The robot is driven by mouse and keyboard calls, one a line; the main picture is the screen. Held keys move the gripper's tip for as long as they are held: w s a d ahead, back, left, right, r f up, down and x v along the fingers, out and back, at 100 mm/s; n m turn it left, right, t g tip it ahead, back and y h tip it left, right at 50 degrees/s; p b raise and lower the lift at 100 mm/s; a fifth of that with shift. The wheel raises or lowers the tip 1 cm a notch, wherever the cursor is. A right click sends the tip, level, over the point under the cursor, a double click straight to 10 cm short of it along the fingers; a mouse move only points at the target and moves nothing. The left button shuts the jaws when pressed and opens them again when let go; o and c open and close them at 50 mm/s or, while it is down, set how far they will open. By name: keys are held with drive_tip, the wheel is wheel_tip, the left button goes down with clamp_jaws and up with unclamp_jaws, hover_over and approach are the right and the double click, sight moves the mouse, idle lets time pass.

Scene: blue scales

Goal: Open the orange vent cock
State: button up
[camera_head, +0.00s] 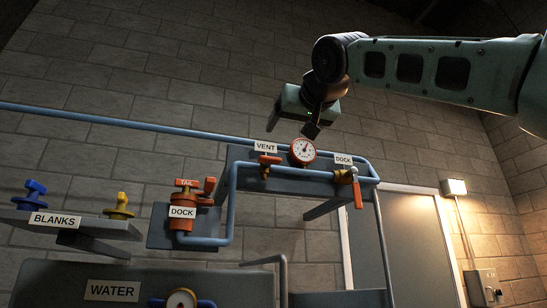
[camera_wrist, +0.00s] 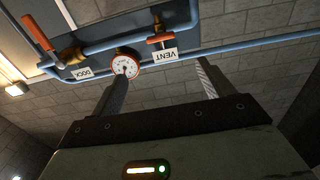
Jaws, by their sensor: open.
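The orange vent cock (camera_head: 269,160) sits on the blue pipe at the shelf, just below the white VENT label (camera_head: 265,147). Its orange handle lies crosswise, like a T-bar. In the wrist view, which is upside down, the vent cock (camera_wrist: 160,38) shows beyond and between my two fingers, clear of both. My gripper (camera_head: 292,136) is open and empty, hanging above the vent cock and the gauge in the head view. Its fingers also show in the wrist view (camera_wrist: 163,85), spread wide. The exact gap to the cock is hard to judge.
A round pressure gauge (camera_head: 303,151) stands right of the vent cock. Farther right is a DOCK valve with an orange lever (camera_head: 357,190). An orange TAIL/DOCK fitting (camera_head: 183,212) is lower left. Blue pipes (camera_head: 130,123) cross the wall. The BLANKS shelf (camera_head: 80,225) is at far left.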

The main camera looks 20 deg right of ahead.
sight(272, 157)
drive_tip(key=w+p, duration=0.6)
drive_tip(key=w, duration=0.9)
drive_tip(key=shift+w, duration=0.3)
drive_tip(key=c, duration=1)
